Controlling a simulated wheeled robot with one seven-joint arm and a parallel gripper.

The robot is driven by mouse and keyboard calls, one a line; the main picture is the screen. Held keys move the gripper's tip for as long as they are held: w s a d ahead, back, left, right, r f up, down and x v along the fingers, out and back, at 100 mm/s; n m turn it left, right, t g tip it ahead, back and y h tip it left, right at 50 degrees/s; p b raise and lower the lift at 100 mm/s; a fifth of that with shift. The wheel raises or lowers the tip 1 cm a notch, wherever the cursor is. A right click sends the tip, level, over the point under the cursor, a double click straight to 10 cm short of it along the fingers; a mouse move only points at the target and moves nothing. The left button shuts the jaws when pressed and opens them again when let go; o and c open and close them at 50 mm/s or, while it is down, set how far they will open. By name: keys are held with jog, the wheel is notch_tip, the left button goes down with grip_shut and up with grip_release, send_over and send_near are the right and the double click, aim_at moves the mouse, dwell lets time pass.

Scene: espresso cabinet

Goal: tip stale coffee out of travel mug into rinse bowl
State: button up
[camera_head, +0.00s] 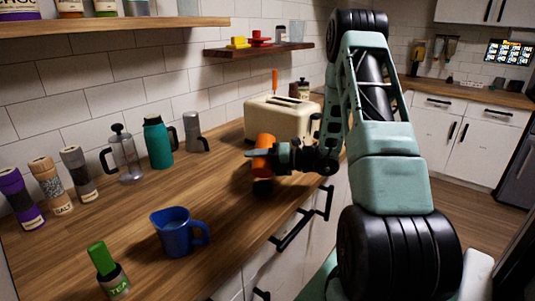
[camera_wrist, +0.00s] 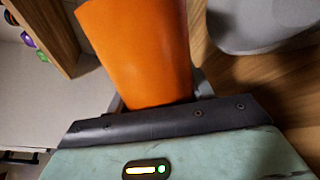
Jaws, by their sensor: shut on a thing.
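An orange cylinder, which I take for the travel mug (camera_head: 265,141), is held above the counter in front of the toaster. It looks nearly upright in the head view. My gripper (camera_head: 262,156) is shut around its side. In the wrist view the orange mug (camera_wrist: 140,45) fills the space between the fingers of my gripper (camera_wrist: 155,100). A dark patch shows under it in the head view; I cannot tell if it is its base or a shadow. The coffee inside is not visible. No clear rinse bowl shows; a grey rounded shape (camera_wrist: 262,22) in the wrist view is unidentified.
A cream toaster (camera_head: 283,118) stands behind the mug. A blue jug (camera_head: 178,233) and a green-topped tea jar (camera_head: 109,273) stand at the front left. A French press (camera_head: 124,156), teal flask (camera_head: 158,145) and grey pot (camera_head: 193,134) line the wall. The mid-counter is clear.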

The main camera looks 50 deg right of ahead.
aim_at(257, 147)
jog(key=shift+m+p, duration=0.35)
jog(key=shift+m, duration=0.35)
dwell(0.4)
jog(key=shift+w+d+r+p, duration=0.15)
jog(key=shift+r+p, duration=0.05)
jog(key=shift+p, duration=0.4)
jog(key=shift+w+d+r+m+p, duration=0.45)
jog(key=shift+m+p, duration=0.35)
jog(key=shift+p, duration=0.65)
jog(key=shift+d+r+m+g+y+p, duration=0.2)
jog(key=shift+r+m+p, duration=0.4)
jog(key=shift+p, duration=0.9)
jog(key=shift+d+r+m+g+y+p, duration=0.1)
jog(key=shift+r+m+y+p, duration=0.45)
jog(key=shift+p, duration=0.9)
